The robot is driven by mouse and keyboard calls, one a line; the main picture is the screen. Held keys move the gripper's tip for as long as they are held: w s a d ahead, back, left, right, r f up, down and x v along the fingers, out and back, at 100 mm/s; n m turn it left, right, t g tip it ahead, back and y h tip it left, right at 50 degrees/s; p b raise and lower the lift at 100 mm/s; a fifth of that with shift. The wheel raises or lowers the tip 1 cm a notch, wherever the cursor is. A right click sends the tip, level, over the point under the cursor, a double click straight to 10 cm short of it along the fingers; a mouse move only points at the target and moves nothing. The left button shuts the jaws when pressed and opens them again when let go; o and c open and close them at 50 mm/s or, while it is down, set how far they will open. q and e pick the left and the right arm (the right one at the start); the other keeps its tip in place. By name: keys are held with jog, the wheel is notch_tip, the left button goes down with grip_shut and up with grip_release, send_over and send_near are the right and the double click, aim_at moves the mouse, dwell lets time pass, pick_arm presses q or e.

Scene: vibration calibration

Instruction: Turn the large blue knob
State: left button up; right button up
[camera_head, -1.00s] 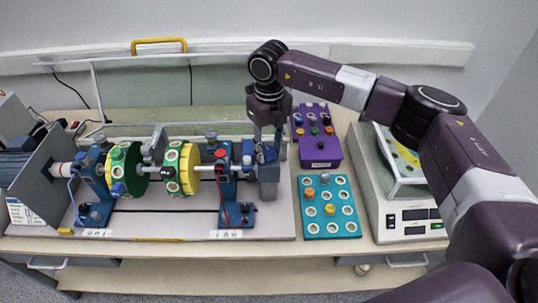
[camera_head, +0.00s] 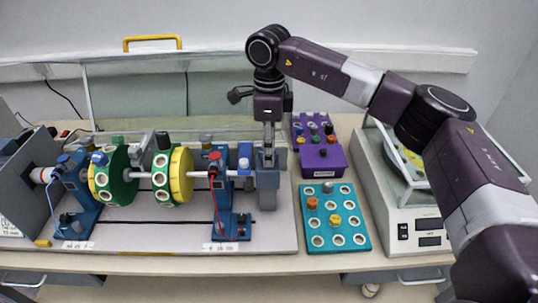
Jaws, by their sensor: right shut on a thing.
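My right gripper (camera_head: 268,155) points straight down at the right end of the shaft rig. It is shut on the large blue knob (camera_head: 280,161), which shows as blue-grey surfaces beside and behind the fingers. The fingers cover much of the knob, so its full outline is hidden. The knob sits above a grey-blue block (camera_head: 268,198) on the base plate. The shaft carries a green disc (camera_head: 117,172) and a yellow disc (camera_head: 181,175) to the left. My left gripper is not in view.
A teal tray (camera_head: 334,230) with round holes and a purple tray (camera_head: 322,162) with small coloured pieces lie right of the rig. A white balance (camera_head: 385,210) stands beyond them, under my right arm. Blue stands (camera_head: 220,190) hold the shaft left of the gripper.

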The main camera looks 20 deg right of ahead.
jog(key=shift+w+r+n+b, duration=0.15)
jog(key=shift+n+b, duration=0.4)
jog(key=shift+n, duration=1.25)
jog(key=o, duration=0.9)
notch_tip(320, 180, up, 12)
jog(key=shift+f, duration=0.1)
